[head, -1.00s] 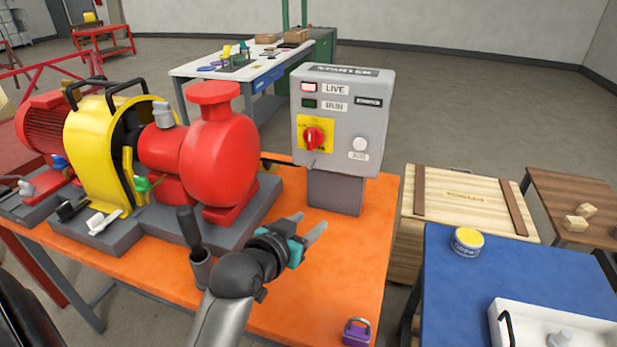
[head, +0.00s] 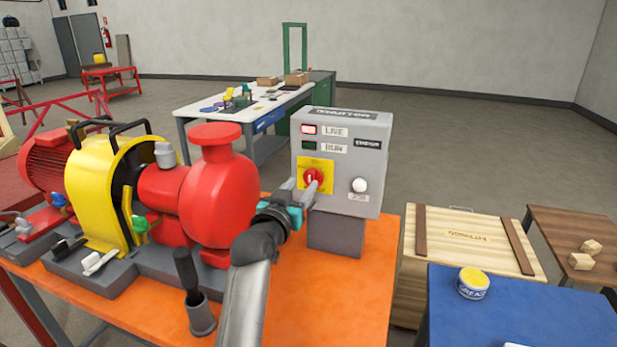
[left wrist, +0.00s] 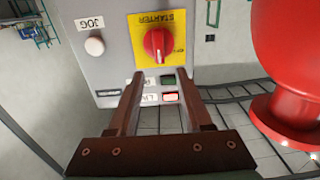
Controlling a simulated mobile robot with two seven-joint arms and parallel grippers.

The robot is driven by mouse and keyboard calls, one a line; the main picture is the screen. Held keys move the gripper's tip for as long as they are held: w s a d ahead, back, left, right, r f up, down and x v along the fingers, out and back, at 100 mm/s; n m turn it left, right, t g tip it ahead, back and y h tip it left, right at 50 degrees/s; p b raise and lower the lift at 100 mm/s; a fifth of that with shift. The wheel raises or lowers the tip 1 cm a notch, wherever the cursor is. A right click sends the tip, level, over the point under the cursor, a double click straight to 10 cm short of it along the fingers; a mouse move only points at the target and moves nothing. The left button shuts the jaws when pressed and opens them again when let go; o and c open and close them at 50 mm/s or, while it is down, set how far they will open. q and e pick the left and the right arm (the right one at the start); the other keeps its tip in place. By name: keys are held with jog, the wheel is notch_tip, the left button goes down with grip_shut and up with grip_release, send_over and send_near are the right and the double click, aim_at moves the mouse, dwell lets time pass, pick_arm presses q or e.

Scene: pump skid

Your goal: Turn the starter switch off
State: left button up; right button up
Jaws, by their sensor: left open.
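The starter box (head: 341,160) is a grey panel on a post at the back of the orange table. Its red rotary starter switch (head: 312,180) sits on a yellow plate (head: 308,164); it also shows in the left wrist view (left wrist: 157,44). My left gripper (head: 299,189) is open and empty just in front of the switch, slightly below and left of it in the head view. In the left wrist view the fingers (left wrist: 153,100) point toward the panel, with the knob beyond their tips. Contact is not visible. My right gripper is not in view.
The red pump (head: 220,195) stands close to the left of my left gripper. A white JOG button (head: 359,185) is right of the switch. A wooden crate (head: 468,240) and a blue table (head: 530,310) with a yellow-lidded tin (head: 473,283) are at right.

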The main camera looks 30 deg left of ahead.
aim_at(309, 174)
pick_arm(q)
jog(key=shift+b+x, duration=0.3)
jog(key=shift+x, duration=2.65)
grip_shut()
